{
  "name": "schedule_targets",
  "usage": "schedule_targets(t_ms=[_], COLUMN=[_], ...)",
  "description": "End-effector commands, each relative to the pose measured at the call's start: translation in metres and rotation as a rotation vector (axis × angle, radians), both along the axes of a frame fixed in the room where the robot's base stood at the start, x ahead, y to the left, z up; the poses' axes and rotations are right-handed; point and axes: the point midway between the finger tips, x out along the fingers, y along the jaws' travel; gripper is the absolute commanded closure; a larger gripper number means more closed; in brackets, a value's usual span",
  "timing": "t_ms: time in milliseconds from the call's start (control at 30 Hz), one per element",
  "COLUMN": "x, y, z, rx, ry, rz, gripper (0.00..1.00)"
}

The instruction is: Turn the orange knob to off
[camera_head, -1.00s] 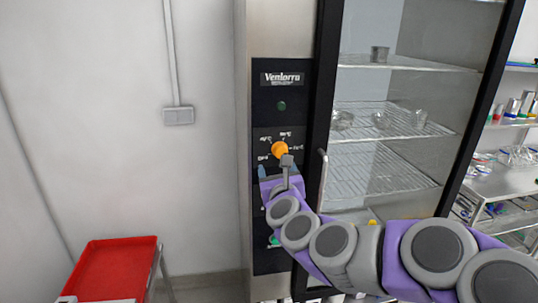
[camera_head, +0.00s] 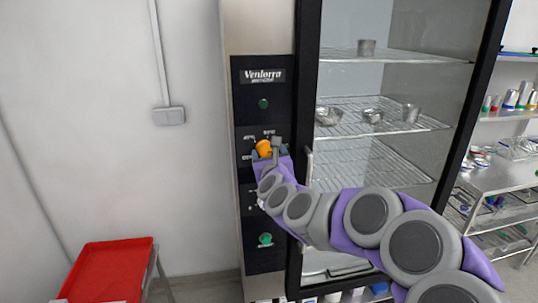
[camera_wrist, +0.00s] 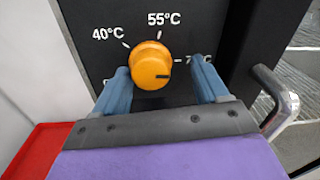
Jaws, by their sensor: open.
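The orange knob (camera_head: 264,148) sits on the black control panel (camera_head: 263,95) left of the glass door. My gripper (camera_wrist: 160,82) is open, with one blue finger on each side of the knob's lower part. Whether the fingers touch it cannot be told. In the head view, my gripper (camera_head: 268,153) is right at the knob, and my arm hides part of the lower panel.
A metal door handle (camera_wrist: 278,105) stands close to the right of my gripper. Green buttons (camera_head: 265,239) sit below and above the knob. A red tray (camera_head: 108,270) is at lower left. The glass-door cabinet (camera_head: 380,65) holds metal bowls on racks.

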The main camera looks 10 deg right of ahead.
Motion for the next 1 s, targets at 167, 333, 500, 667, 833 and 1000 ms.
schedule_targets(t_ms=[167, 333, 500, 667, 833, 1000], x=[-0.0015, -0.0015, -0.0012, -0.0008, -0.0005, -0.0004], y=[0.0052, 0.0047, 0.0029, 0.0023, 0.0018, 0.0024], z=[0.0017, 0.0018, 0.0013, 0.0005, -0.0003, -0.0017], rx=[-0.003, -0.003, -0.002, -0.001, -0.005, -0.038], ry=[-0.003, -0.003, -0.002, -0.001, 0.0, 0.001], rz=[-0.003, -0.002, 0.0, -0.002, -0.003, -0.001], gripper=[0.4, 0.56, 0.73, 0.86, 0.86, 0.86])
